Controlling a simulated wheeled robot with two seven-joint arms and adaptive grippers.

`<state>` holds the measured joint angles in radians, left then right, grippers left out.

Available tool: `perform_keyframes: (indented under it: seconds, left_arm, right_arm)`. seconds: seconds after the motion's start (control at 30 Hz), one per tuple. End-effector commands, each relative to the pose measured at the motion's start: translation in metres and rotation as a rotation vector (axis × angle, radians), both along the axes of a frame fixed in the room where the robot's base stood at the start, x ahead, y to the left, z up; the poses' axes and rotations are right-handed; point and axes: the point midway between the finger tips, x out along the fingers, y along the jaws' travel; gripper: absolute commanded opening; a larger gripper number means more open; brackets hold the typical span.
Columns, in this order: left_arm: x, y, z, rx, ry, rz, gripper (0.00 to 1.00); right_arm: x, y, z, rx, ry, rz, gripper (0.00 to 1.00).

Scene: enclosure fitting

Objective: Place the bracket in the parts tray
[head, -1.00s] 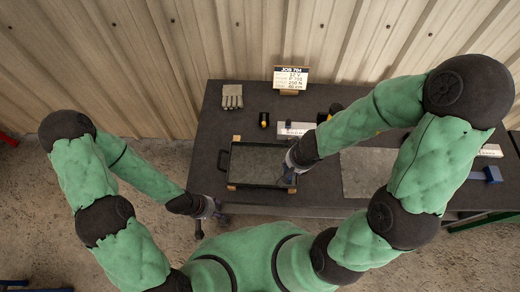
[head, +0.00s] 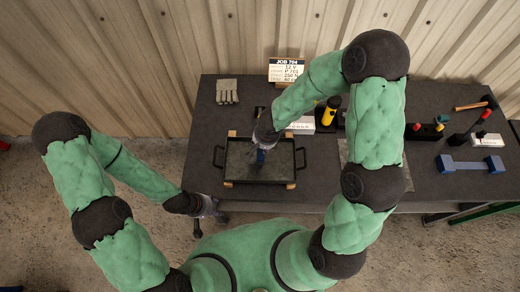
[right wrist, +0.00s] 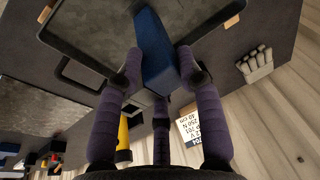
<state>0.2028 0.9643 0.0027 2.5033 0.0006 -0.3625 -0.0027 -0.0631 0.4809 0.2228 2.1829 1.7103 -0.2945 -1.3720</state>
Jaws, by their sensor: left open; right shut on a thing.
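The bracket (right wrist: 153,50) is a blue bar held between the fingers of my right gripper (right wrist: 155,75) in the right wrist view. In the head view my right gripper (head: 261,150) is over the middle of the dark parts tray (head: 226,170), with a bit of blue showing below it. The tray's rim also shows in the right wrist view (right wrist: 75,45). I cannot tell whether the bracket touches the tray floor. My left gripper (head: 212,212) is open and empty, off the table's front left edge.
A yellow-and-black tool (head: 330,111) is to the right. The table left of the tray is clear.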

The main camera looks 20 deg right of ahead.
Motion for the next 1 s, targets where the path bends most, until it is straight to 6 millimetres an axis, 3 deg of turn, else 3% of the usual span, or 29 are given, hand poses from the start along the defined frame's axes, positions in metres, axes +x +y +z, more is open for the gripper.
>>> perform_keyframes:
  seconds: [0.23,0.5,0.93,0.97,1.0]
  left_arm:
    - [0.0,0.0,-0.007,0.0,-0.001,0.0,0.52]
    - [0.0,0.0,-0.032,0.0,-0.001,0.0,0.52]
    - [0.0,0.0,-0.031,0.0,-0.001,0.0,0.52]
    - [0.0,0.0,-0.031,0.0,-0.001,0.0,0.52]
    - [0.0,0.0,-0.031,0.0,-0.001,0.0,0.52]
  right_arm:
    - [0.009,0.006,-0.013,0.0,-0.001,0.001,0.0]
    - [0.01,0.005,-0.043,-0.001,-0.001,0.002,0.0]
    - [0.01,0.005,-0.045,0.0,-0.001,0.0,0.0]
    - [0.01,0.005,-0.045,0.0,-0.001,-0.001,0.46]
    - [0.01,0.005,-0.045,0.0,-0.001,0.0,0.57]
